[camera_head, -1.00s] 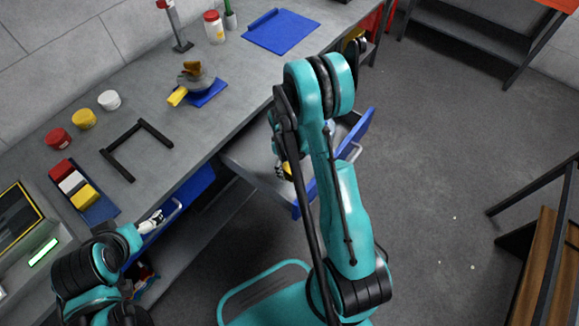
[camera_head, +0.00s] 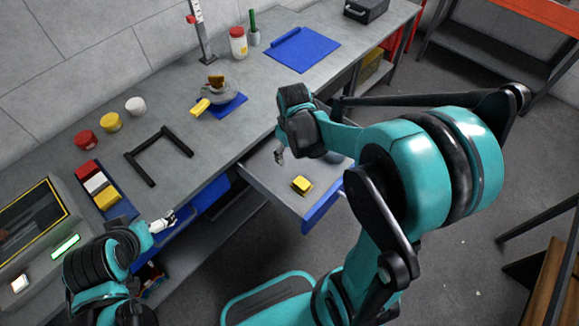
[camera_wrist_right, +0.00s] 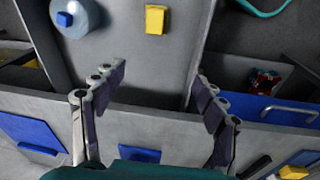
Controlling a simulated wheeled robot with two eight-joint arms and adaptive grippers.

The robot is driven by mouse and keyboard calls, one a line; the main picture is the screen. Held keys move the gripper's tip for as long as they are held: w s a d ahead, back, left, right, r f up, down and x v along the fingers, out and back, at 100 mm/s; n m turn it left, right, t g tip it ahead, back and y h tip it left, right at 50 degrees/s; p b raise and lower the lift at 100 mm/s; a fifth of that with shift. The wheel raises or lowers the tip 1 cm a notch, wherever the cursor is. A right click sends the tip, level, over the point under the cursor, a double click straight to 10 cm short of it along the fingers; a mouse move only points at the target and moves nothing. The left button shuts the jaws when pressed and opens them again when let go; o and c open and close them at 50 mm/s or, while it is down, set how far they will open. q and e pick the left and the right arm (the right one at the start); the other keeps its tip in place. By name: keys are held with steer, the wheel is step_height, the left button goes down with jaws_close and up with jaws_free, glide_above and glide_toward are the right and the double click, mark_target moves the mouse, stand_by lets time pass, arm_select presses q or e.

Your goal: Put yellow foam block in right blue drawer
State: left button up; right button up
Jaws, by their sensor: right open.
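The yellow foam block (camera_head: 301,185) lies on the floor of the pulled-out right blue drawer (camera_head: 320,207), near its front. It also shows in the right wrist view (camera_wrist_right: 156,19), apart from my fingers. My right gripper (camera_head: 280,154) is above the drawer's inner end, close to the bench edge. In the right wrist view my right gripper (camera_wrist_right: 158,88) has its fingers spread wide with nothing between them. My left gripper (camera_head: 163,222) is low by the bench's front edge at the left; whether its jaws are open is unclear.
A grey-blue round object (camera_wrist_right: 76,16) also lies in the drawer. A tray of red, white and yellow blocks (camera_head: 96,184), a black frame (camera_head: 158,155), several jars and a blue mat (camera_head: 300,48) are on the bench. My right arm covers part of the drawer's right side.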

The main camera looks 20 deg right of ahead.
steer(key=s+a+r+m+t, duration=0.3)
steer(key=s+a+r+t, duration=0.2)
steer(key=s+r, duration=0.4)
steer(key=shift+s+a+r+t+y, duration=0.3)
steer(key=shift+s+a+r+y, duration=0.1)
steer(key=shift+s+a, duration=0.4)
steer(key=shift+d, duration=0.15)
